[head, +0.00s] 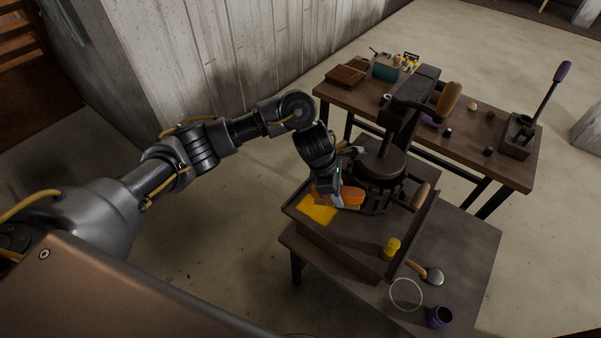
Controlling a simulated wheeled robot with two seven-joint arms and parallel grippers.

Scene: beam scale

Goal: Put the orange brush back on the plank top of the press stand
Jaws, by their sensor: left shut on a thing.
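The orange brush (350,197) is at the left part of the press stand's plank top (345,232), beside a yellow cloth or sheet (318,210). My left gripper (338,196) is shut on the brush, reaching down from above. I cannot tell whether the brush touches the plank or hangs just above it. The dark press (380,165) stands right behind the brush, with wooden-handled parts. My right gripper is not in view.
Lower right on the table (465,270) are a ring (406,293), a round-headed tool (434,276) and a purple cup (439,317). A second table (350,98) behind holds boxes, small items and a lever device (515,140).

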